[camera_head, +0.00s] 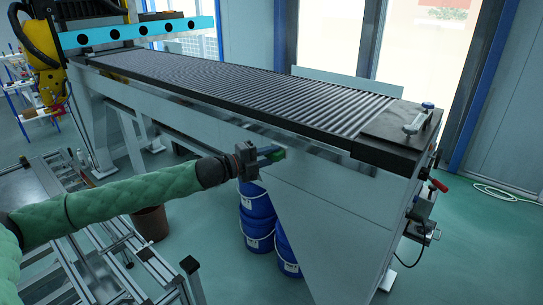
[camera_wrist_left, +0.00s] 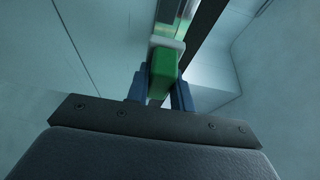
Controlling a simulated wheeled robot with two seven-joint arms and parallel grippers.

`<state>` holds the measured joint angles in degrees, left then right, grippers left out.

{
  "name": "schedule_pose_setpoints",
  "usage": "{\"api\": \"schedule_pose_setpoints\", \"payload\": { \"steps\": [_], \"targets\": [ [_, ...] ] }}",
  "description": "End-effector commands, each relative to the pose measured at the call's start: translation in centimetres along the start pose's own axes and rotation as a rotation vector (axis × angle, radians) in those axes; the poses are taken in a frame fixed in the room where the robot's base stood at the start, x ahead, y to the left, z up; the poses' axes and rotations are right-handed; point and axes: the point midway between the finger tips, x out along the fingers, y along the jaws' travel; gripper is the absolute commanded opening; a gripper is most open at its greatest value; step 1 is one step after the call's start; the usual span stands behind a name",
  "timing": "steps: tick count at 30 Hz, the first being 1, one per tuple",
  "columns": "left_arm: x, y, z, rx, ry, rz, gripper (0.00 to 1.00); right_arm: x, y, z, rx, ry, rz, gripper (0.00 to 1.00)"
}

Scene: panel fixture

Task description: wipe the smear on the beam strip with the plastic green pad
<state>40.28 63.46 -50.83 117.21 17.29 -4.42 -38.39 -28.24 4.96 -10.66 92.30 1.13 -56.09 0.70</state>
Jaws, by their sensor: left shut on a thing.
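My left gripper (camera_head: 270,156) reaches in from the left and is shut on the green pad (camera_head: 277,155), in front of the machine's long side beam. In the left wrist view the green pad (camera_wrist_left: 163,72) sits between my two blue fingers, with a pale layer on its far face. That face is at or very near the glossy beam strip (camera_wrist_left: 178,14); I cannot tell whether they touch. The beam strip (camera_head: 330,156) runs below the roller bed in the head view. Green shows on the strip beyond the pad, perhaps a reflection. I cannot make out the smear. My right gripper is not seen.
The roller bed (camera_head: 270,90) lies above the beam, with a dark end plate (camera_head: 400,124) at right. Blue buckets (camera_head: 257,215) stand on the floor below. A metal frame (camera_head: 120,255) is under my left arm. Open floor lies at right.

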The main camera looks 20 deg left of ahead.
Motion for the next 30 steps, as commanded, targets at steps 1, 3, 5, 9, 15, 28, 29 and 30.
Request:
{"api": "schedule_pose_setpoints", "payload": {
  "steps": [1, 3, 5, 9, 15, 28, 29, 30],
  "targets": [
    [0.0, 0.0, 0.0, 0.000, 0.000, 0.000, 0.05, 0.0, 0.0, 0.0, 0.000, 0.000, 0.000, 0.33],
    [-0.1, 0.1, -0.1, 0.000, 0.000, 0.000, 0.05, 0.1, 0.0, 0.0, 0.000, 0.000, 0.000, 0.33],
    [-0.4, 0.1, -0.1, 0.000, 0.000, 0.000, 0.05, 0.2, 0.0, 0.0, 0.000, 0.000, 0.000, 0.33],
    [-1.3, 0.3, -0.6, 0.000, 0.000, 0.001, 0.05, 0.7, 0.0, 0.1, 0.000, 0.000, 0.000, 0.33],
    [-2.6, 0.2, -1.1, -0.001, 0.000, 0.001, 0.05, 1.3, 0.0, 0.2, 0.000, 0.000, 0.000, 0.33],
    [-2.8, 0.0, -1.1, 0.000, 0.000, 0.000, 0.05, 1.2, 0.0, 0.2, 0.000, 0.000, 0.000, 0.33],
    [-2.8, 0.0, -1.1, 0.000, 0.000, 0.000, 0.05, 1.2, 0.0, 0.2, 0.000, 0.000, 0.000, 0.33],
    [-2.8, 0.0, -1.1, 0.000, 0.000, 0.000, 0.05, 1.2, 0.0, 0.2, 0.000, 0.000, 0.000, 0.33]
  ]
}}
